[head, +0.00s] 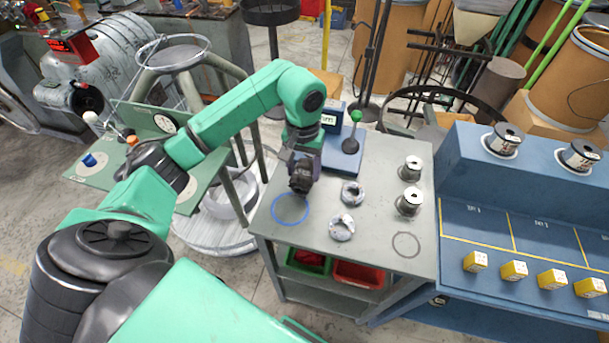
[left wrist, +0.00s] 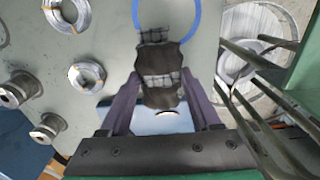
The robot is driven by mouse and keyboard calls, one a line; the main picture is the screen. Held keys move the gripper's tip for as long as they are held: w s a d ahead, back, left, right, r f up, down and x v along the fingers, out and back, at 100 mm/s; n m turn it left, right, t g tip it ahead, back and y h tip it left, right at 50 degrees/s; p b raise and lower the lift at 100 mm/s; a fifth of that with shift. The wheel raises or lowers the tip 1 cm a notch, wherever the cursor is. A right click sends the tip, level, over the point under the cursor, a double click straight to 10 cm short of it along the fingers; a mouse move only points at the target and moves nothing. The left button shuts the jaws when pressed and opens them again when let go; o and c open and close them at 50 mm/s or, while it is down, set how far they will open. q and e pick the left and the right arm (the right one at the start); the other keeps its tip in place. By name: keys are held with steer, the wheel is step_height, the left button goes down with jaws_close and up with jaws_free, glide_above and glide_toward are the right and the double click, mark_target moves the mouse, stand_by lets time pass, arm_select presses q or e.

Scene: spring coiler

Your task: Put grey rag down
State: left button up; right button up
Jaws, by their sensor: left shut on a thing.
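My left gripper (head: 302,166) is over the left part of the grey cart top (head: 375,245), pointing down. It is shut on the grey rag (head: 300,183), a dark grey bundle with a checked pattern. In the left wrist view the rag (left wrist: 160,58) sits between the two purple fingers (left wrist: 163,95). A blue ring outline (head: 290,208) lies on the cart top just in front of the rag, near the left edge. It also shows in the left wrist view (left wrist: 193,22). I cannot tell whether the rag touches the cart top. My right gripper is not in view.
A blue device with a green-knobbed lever (head: 351,140) is behind. A dark ring outline (head: 406,244) is at front right. A blue bench (head: 500,215) adjoins.

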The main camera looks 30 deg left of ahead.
arm_select(q)
steer(key=shift+s+f, duration=0.2)
steer(key=shift+f, duration=1.05)
steer(key=shift+w+f, duration=0.1)
steer(key=shift+f, duration=0.1)
steer(key=o, duration=1.3)
